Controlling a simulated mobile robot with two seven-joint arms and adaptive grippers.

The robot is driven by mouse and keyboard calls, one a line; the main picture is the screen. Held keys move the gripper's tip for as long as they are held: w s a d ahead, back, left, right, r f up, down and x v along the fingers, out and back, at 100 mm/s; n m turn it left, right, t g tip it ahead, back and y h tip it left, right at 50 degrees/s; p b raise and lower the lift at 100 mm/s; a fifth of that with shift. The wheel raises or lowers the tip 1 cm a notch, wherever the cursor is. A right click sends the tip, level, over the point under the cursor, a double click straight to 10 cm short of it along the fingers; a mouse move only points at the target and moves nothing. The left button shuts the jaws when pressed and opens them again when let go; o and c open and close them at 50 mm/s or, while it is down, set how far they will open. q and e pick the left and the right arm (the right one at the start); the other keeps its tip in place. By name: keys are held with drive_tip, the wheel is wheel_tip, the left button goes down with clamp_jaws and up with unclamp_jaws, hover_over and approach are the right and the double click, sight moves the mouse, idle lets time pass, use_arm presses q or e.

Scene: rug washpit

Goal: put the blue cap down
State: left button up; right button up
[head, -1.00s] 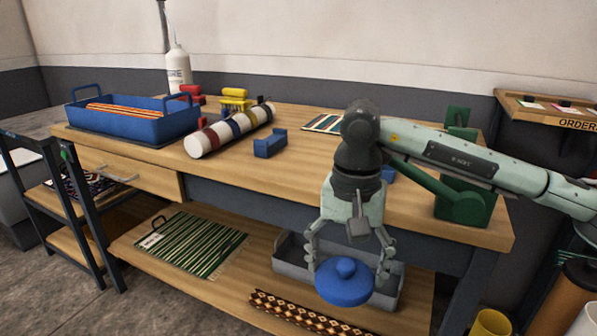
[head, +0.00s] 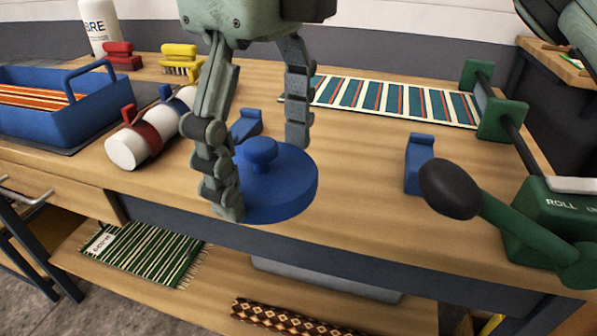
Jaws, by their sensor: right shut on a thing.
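The blue cap (head: 284,187) is a round disc with a knob on top. My right gripper (head: 262,170) comes down from above and is shut on it, one finger at its left side and the other behind its right side. The cap is roughly level, over the front edge of the wooden bench top (head: 350,205). I cannot tell whether it touches the wood. My left gripper is not in view.
Two blue blocks (head: 418,163) stand on the bench. A striped rug (head: 395,99) lies behind, by a green roller device (head: 555,220). A blue tray (head: 40,125), rolled rug (head: 127,148) and brushes (head: 180,60) are at left. Bare wood lies between the blocks.

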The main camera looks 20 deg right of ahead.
drive_tip(key=w+d+f, duration=0.4)
drive_tip(key=w, duration=0.1)
drive_tip(key=w+d+f+p, duration=0.1)
drive_tip(key=w+d+f, duration=0.1)
drive_tip(key=w+d, duration=0.1)
drive_tip(key=shift+f, duration=0.2)
drive_tip(key=shift+w+d+f, duration=0.1)
drive_tip(key=shift+w+f, duration=0.05)
drive_tip(key=shift+w, duration=0.15)
drive_tip(key=shift+f, duration=0.2)
wheel_tip(320, 180, down, 3)
drive_tip(key=shift+f, duration=0.15)
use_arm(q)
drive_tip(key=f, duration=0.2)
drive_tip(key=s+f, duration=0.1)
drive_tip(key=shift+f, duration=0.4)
use_arm(e)
drive_tip(key=shift+f, duration=0.2)
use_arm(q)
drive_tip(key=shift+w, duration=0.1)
